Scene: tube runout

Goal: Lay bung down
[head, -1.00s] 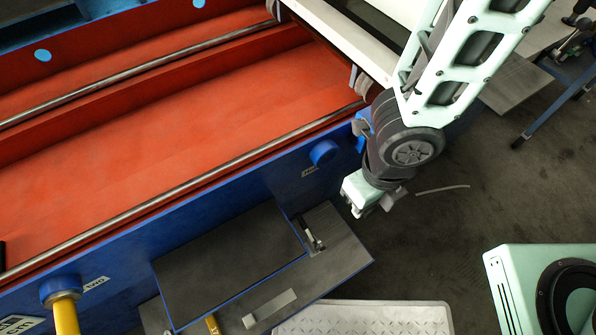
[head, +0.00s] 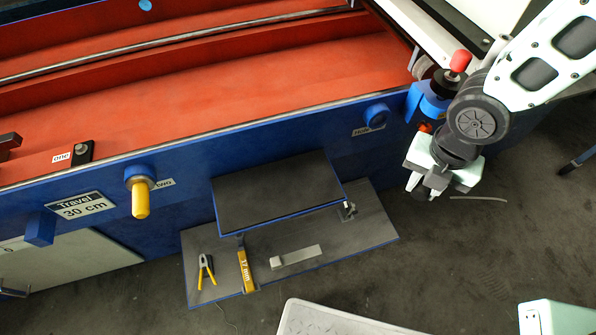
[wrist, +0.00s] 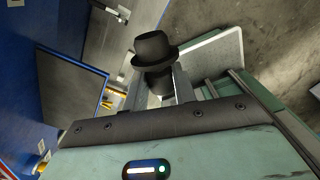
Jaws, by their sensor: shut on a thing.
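The bung is a black, hat-shaped stopper (wrist: 155,48) in the wrist view, with a wide brim and a narrower lower part. My gripper (wrist: 160,88) is shut on that lower part, and the brim stands clear beyond the fingertips. In the head view my gripper (head: 432,184) hangs at the right, beside the blue side of the machine and above the dark floor. The bung is too small and dark to make out clearly there.
A dark two-level shelf (head: 365,226) juts from the machine, with yellow-handled pliers (head: 206,272), a yellow gauge (head: 246,270) and a grey bar (head: 296,257) on it. A pale tray (head: 335,318) lies below. A yellow plug (head: 139,198) sticks out at "two". Floor right of the shelf is mostly clear.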

